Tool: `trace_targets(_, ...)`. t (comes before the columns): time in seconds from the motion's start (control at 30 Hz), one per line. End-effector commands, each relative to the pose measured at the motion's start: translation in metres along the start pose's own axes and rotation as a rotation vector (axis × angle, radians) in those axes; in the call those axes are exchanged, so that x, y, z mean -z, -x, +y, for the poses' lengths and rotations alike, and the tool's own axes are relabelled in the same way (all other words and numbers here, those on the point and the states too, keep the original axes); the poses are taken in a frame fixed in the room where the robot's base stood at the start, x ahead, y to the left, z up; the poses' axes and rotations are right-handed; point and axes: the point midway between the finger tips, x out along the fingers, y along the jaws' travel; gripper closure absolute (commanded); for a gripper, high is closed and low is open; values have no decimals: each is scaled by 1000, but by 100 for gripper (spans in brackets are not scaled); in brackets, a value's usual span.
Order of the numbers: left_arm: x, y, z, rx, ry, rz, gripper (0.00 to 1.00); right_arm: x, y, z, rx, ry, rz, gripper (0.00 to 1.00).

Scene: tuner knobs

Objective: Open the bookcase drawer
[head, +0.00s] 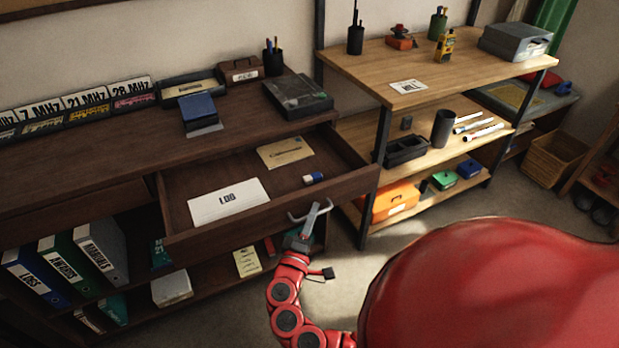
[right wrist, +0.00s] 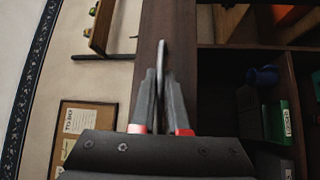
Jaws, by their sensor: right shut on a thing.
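The bookcase drawer (head: 219,231) is pulled out from the dark wooden bookcase (head: 110,150), and its inside shows. My right gripper (head: 308,220) is at the drawer front, shut on the metal drawer handle (head: 296,217). In the right wrist view the fingers (right wrist: 158,100) close on the thin handle (right wrist: 162,60), with the dark drawer front behind it. My left gripper is not in view.
Binders (head: 100,250) stand on the shelf below the drawer. A lighter wooden shelf unit (head: 345,75) stands close on the right of the drawer. Open floor (head: 345,265) lies to the right of my right arm.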

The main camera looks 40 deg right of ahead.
Motion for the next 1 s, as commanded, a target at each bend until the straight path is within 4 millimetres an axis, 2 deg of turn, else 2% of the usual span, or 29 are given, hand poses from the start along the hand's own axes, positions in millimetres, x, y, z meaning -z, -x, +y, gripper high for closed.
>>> trace_targets(0.43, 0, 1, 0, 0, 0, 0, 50, -2, 2, 0, 2, 0, -1, 100)
trace_targets(0.47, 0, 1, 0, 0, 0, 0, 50, -2, 2, 0, 2, 0, -1, 84)
trace_targets(0.5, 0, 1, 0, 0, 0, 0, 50, -2, 2, 0, 2, 1, -1, 77)
trace_targets(0.53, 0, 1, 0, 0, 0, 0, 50, -2, 2, 0, 2, 0, -1, 75)
trace_targets(0.83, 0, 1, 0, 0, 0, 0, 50, -2, 3, 0, 0, 0, 0, 75)
trace_targets(1.0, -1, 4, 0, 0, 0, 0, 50, 0, 21, -1, 0, 1, 7, 75)
